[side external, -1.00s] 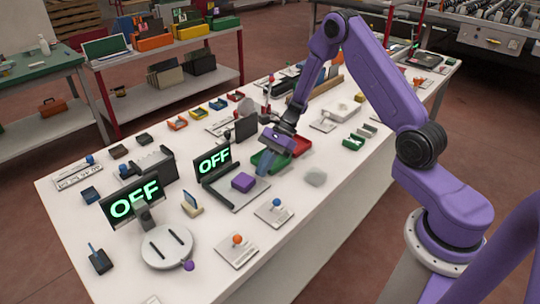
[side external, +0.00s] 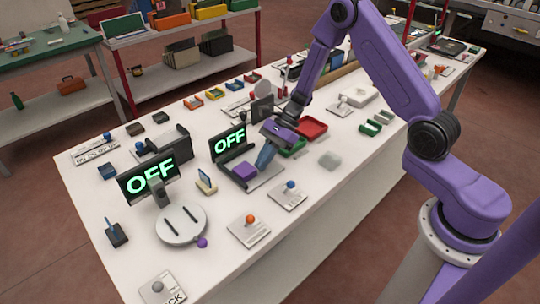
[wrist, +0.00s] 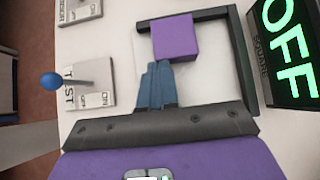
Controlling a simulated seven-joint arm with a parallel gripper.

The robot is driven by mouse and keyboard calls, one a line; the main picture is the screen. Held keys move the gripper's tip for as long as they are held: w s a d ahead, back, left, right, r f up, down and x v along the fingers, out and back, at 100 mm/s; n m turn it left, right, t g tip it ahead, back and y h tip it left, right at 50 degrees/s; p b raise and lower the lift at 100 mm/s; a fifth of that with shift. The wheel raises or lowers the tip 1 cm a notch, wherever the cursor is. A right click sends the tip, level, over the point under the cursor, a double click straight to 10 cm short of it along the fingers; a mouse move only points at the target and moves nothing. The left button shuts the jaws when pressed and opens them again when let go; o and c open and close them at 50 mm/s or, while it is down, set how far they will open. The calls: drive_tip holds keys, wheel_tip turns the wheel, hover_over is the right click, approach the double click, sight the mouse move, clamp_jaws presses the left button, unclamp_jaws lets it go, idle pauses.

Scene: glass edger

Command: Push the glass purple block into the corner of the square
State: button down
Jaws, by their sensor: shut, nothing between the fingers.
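The purple block (wrist: 175,37) lies on the pale plate of the square (wrist: 205,75), at the top in the wrist view. It sits at the upper dark bar, partly covering it, and is apart from the corner (wrist: 229,13) where the two bars meet. In the side view the block (side external: 244,171) is at the plate's left side, in front of the screen. My gripper (wrist: 156,72) is shut and empty, its blue fingertips low at the block's lower edge. They appear to touch it. In the side view my gripper (side external: 264,160) is right of the block.
The OFF screen (wrist: 293,45) stands right beside the square in the wrist view. A blue-knobbed lever panel (wrist: 88,86) is on the left. A second OFF screen (side external: 147,182) stands further left.

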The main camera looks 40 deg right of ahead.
drive_tip(key=shift+a, duration=0.25)
drive_tip(key=shift+d+r, duration=0.2)
drive_tip(key=shift+r, duration=0.05)
drive_tip(key=v, duration=0.9)
drive_tip(key=shift+d, duration=0.4)
drive_tip(key=shift+r, duration=0.1)
